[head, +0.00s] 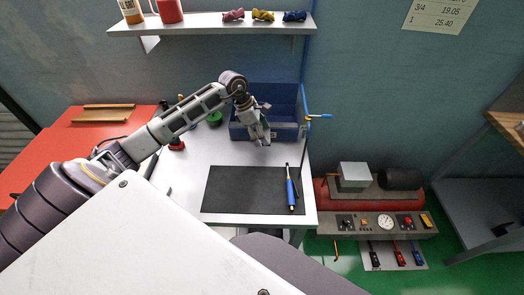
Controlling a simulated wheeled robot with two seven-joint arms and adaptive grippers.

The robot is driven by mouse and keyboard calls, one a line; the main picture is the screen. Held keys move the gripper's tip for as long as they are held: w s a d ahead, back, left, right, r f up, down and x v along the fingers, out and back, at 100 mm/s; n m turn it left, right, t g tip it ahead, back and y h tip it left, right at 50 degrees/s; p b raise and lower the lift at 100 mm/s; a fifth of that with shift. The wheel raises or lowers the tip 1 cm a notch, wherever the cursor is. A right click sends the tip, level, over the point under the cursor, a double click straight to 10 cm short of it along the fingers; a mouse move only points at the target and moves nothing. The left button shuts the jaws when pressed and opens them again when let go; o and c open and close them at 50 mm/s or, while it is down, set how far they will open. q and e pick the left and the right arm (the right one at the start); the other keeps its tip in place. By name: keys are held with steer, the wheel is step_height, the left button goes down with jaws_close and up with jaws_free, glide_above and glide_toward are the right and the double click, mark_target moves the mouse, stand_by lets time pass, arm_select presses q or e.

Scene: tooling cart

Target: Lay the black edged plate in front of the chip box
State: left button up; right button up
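The blue chip box (290,97) stands open at the back of the white cart top. My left arm reaches in from the left, and my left gripper (264,137) points down at the box's front side, overlapping its front wall in the head view. Grey and dark shapes show at its fingers. I cannot tell whether they are only the fingers or include a plate, nor whether the gripper is open or shut. I cannot make out the black edged plate for certain. My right gripper is not in view.
A black mat (240,190) covers the cart's front, with a blue and yellow screwdriver (291,193) on its right. A green round thing (215,118) stands left of the box. A blue-handled lever (319,116) sits right of it. A shelf (215,24) hangs above.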

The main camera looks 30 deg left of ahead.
arm_select(q)
glide_above(264, 154)
steer(key=a, duration=0.1)
steer(key=shift+s+f+p, duration=0.2)
steer(key=shift+f+p, duration=0.2)
steer(key=shift+f, duration=2.15)
steer(key=shift+f+p, duration=0.35)
steer(key=shift+f, duration=1.5)
steer(key=shift+f, duration=0.15)
steer(key=o, duration=1.5)
steer(key=shift+s, duration=0.1)
steer(key=shift+c, duration=0.2)
